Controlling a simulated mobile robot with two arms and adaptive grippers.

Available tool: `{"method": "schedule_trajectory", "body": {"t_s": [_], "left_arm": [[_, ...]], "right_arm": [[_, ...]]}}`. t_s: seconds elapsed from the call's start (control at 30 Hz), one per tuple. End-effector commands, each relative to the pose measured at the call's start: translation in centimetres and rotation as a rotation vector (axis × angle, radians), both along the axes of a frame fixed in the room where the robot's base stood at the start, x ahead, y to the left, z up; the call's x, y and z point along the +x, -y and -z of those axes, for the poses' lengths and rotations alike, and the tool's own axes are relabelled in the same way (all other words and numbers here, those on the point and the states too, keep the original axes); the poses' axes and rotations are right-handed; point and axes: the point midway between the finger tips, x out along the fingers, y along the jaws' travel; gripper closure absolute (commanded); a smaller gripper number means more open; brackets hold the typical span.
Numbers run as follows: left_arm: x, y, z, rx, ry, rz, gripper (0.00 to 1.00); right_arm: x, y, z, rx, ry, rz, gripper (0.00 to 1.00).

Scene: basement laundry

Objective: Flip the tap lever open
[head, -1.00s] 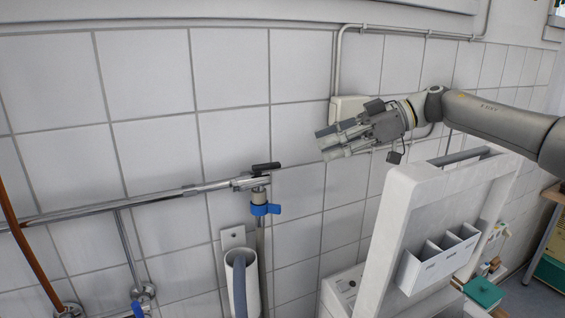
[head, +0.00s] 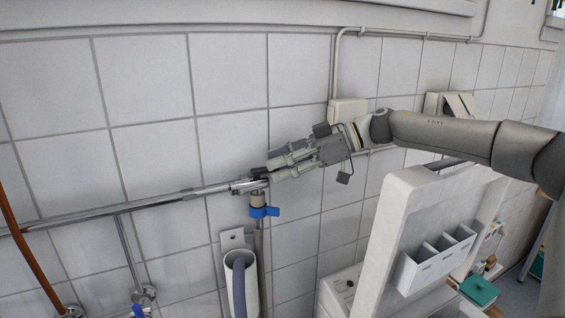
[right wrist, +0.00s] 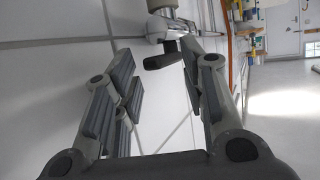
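The chrome pipe (head: 150,201) runs along the tiled wall and ends in a tap with a black lever (head: 257,172). A blue handle (head: 263,211) sits below the lever. My right gripper (head: 272,168) is at the lever, reaching in from the right; its fingertips partly cover the lever in the head view. In the right wrist view the gripper (right wrist: 156,68) is open, and the black lever (right wrist: 161,61) shows at the far end of the gap, closer to the right finger. I cannot tell whether they touch. My left gripper is out of view.
A white holder tube (head: 241,285) with a grey hose stands below the tap. A white rack (head: 387,240) with a compartment box (head: 437,258) stands at right, below my right arm. An orange-brown pipe (head: 25,250) runs down at left.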

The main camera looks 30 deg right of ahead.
Motion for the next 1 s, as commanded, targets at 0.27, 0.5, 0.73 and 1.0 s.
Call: {"method": "schedule_trajectory", "body": {"t_s": [0.27, 0.5, 0.73, 1.0], "left_arm": [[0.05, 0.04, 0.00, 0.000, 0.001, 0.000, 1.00], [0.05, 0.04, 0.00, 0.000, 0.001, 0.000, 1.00], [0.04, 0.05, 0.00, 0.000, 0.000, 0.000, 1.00], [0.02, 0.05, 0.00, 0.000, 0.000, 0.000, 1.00]], "right_arm": [[-0.02, 0.02, -0.01, 0.000, 0.000, 0.000, 0.92], [-0.01, 0.03, -0.02, 0.000, 0.000, 0.000, 1.00], [0.02, 0.05, -0.06, 0.001, 0.001, 0.001, 1.00], [0.03, 0.06, -0.09, 0.001, 0.002, 0.002, 1.00]]}}
